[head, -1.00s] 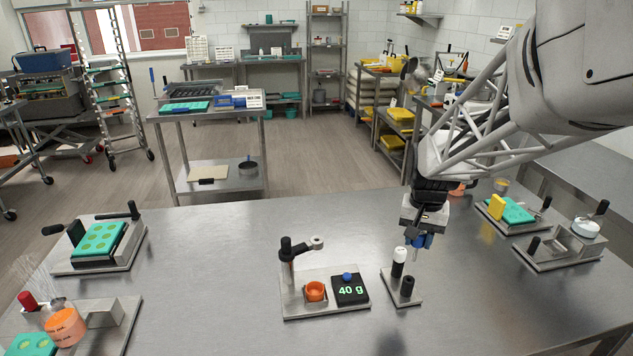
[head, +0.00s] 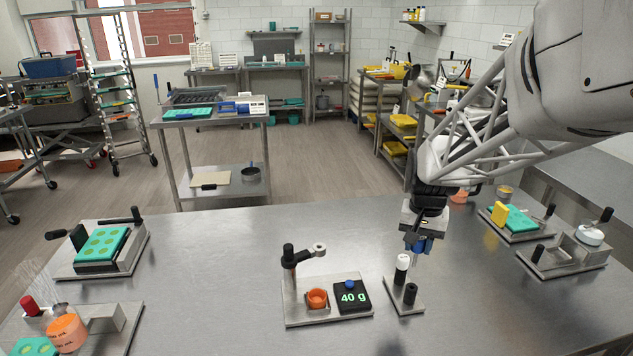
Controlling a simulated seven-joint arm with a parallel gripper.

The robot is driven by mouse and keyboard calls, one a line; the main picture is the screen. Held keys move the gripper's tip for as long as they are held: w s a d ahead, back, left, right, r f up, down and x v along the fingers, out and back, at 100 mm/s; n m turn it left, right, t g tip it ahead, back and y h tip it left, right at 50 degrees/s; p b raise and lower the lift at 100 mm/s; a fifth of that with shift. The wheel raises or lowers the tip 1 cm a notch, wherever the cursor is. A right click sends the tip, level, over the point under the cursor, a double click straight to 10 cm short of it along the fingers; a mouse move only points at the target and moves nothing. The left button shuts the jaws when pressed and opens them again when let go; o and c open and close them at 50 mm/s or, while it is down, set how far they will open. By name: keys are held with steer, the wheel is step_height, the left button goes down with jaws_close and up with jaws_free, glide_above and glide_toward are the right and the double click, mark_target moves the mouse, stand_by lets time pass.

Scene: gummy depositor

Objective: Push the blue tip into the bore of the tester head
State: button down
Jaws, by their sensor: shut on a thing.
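My gripper (head: 418,246) hangs over the right of the steel table, pointing down. It is shut with blue at its fingertips, which I take to be the blue tip; the fingers hide most of it. The gripper is just behind and above a small metal plate (head: 411,308) that bears a white-topped black post (head: 402,265) and a shorter black post (head: 410,294). The tester head (head: 319,249), a pale ring on a black arm and upright post, is to the left, apart from the gripper. Its bore is too small to see into.
Below the tester head are an orange cup (head: 317,297) and a black "40 g" display (head: 351,297) topped by a blue ball (head: 350,284). A green mould (head: 103,243) is at left, fixtures (head: 568,254) at right. The table's middle left is clear.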

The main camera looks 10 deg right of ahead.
steer(key=w+a+r, duration=0.2)
steer(key=w+a, duration=0.4)
steer(key=a, duration=0.4)
steer(key=w+a+r, duration=0.3)
steer(key=w+a, duration=0.3)
steer(key=a, duration=0.4)
steer(key=shift+w+a+r, duration=0.2)
steer(key=shift+w+r, duration=0.05)
steer(key=shift+w, duration=0.05)
steer(key=shift+f, duration=0.15)
steer(key=shift+f, duration=2.9)
steer(key=shift+f, duration=2.75)
steer(key=c, duration=0.7)
jaws_free()
steer(key=shift+r, duration=0.1)
